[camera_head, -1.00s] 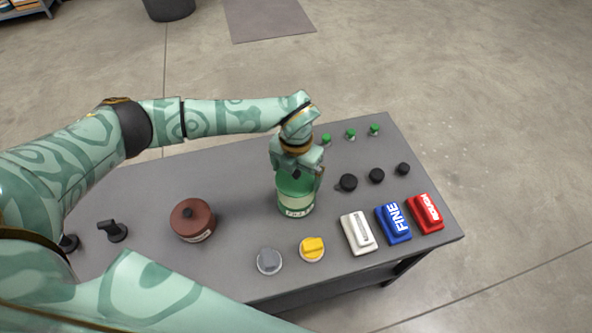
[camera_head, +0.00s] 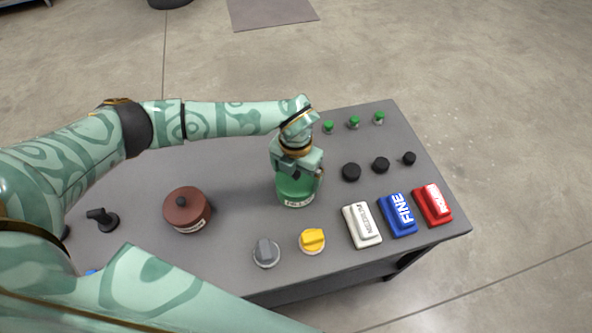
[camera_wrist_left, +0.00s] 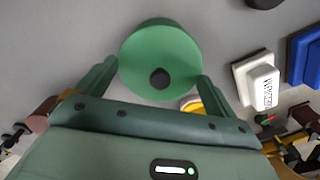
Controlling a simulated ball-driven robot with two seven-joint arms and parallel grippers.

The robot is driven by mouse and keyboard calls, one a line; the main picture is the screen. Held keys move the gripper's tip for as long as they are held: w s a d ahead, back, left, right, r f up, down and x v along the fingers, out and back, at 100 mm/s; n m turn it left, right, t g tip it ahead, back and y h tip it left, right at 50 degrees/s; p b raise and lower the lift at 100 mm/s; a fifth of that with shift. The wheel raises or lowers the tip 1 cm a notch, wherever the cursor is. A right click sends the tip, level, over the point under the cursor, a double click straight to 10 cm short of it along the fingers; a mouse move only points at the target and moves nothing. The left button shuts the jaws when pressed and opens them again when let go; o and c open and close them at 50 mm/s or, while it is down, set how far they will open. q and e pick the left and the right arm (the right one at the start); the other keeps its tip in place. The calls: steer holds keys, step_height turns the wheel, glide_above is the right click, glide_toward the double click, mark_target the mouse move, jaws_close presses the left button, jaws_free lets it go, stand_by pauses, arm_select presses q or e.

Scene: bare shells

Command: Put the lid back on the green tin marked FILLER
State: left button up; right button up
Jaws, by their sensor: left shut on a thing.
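The green tin (camera_head: 297,200) stands upright on the table, a pale label with partly readable letters on its front. My left gripper (camera_head: 297,178) points down right over its top, its fingers on either side. In the left wrist view a round green lid (camera_wrist_left: 160,45) with a dark knob lies between the fingertips (camera_wrist_left: 158,72), and my left gripper is shut on it. The lid is at the tin's top; the gripper hides the rim, so I cannot tell whether it is seated. My right gripper is not in view.
On the grey table (camera_head: 240,155), a red-brown lidded tin (camera_head: 187,212) stands left. Grey (camera_head: 266,254) and yellow (camera_head: 312,241) knobs are in front. White (camera_head: 361,226), blue (camera_head: 398,215) and red (camera_head: 433,205) blocks stand right. Black knobs (camera_head: 351,173) and small green-topped items (camera_head: 354,122) are behind.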

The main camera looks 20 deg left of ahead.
arm_select(q)
steer(key=shift+r+p, duration=0.1)
steer(key=shift+p, duration=0.45)
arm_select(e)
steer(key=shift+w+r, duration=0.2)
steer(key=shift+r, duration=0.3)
arm_select(q)
steer(key=shift+f, duration=0.2)
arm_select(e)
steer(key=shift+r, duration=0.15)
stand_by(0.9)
arm_select(q)
steer(key=shift+p, duration=0.35)
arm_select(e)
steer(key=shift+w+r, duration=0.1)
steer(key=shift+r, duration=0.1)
arm_select(q)
steer(key=o, duration=0.6)
steer(key=shift+o, duration=0.2)
steer(key=shift+r+p, duration=3.05)
steer(key=shift+r, duration=0.5)
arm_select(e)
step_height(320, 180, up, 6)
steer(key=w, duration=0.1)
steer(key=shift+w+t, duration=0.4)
